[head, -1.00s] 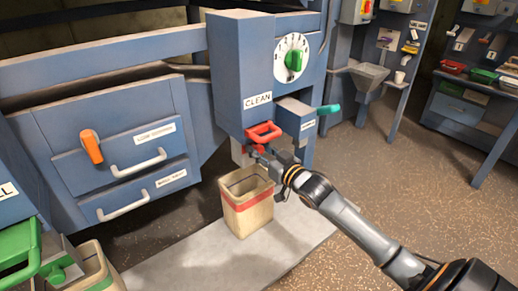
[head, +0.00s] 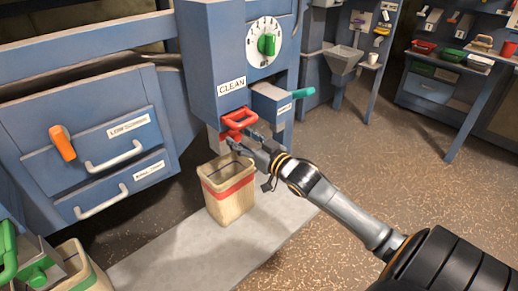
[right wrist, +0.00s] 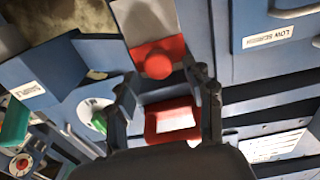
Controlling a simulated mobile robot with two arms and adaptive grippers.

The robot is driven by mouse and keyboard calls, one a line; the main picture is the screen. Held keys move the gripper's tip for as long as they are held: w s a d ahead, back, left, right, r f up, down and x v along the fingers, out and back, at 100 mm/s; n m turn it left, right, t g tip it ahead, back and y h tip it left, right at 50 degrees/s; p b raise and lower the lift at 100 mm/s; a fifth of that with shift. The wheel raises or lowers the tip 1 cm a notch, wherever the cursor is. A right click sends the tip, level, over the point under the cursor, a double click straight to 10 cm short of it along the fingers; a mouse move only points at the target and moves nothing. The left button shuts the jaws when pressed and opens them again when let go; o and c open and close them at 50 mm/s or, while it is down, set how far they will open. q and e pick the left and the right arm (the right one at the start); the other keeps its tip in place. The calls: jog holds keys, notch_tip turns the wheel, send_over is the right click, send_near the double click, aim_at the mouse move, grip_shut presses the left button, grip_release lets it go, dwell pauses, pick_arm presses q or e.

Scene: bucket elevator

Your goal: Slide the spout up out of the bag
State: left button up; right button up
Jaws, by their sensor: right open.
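The red handle (head: 239,120) of the spout is on the blue machine below the CLEAN label. A tan bag (head: 230,200) with a red band stands upright beneath it, its mouth showing open. My right gripper (head: 242,142) is just below the handle and above the bag's rim; it hides part of the spout. In the right wrist view, the gripper (right wrist: 165,80) is open. The red handle (right wrist: 172,122) shows between its fingers, with a red knob (right wrist: 156,64) on a red-and-grey piece beyond. I cannot tell whether the spout's end is inside the bag. My left gripper is out of view.
A teal lever (head: 302,92) sticks out right of the handle. A green handle (head: 8,250) and another bag (head: 88,278) are at lower left. Drawers with an orange knob (head: 62,142) stand left. Floor at right is clear up to the shelves.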

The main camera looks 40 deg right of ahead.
jog(key=s, duration=0.9)
jog(key=shift+d, duration=0.4)
jog(key=s+a+f+m+g+h, duration=0.1)
jog(key=s+f+g, duration=0.25)
jog(key=f, duration=1.05)
jog(key=s+f+g+h, duration=0.1)
jog(key=s+f+g, duration=0.25)
jog(key=f, duration=1.05)
jog(key=s+a+f+g, duration=0.2)
jog(key=s+a+f, duration=0.2)
jog(key=f, duration=0.3)
jog(key=s+a+f+g, duration=0.3)
jog(key=s+f, duration=0.1)
jog(key=f, duration=0.2)
jog(key=s+a+f+n+g+y, duration=0.15)
jog(key=s+a+f+g, duration=0.25)
jog(key=s+a+f, duration=0.55)
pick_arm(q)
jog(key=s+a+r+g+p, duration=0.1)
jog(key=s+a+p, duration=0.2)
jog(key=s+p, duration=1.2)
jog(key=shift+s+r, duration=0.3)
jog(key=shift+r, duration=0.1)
pick_arm(e)
jog(key=s+d+r+n+g, duration=0.1)
jog(key=s+d+r, duration=0.1)
jog(key=s, duration=1.5)
jog(key=shift+d+r+h, duration=0.2)
jog(key=shift+r+h, duration=0.15)
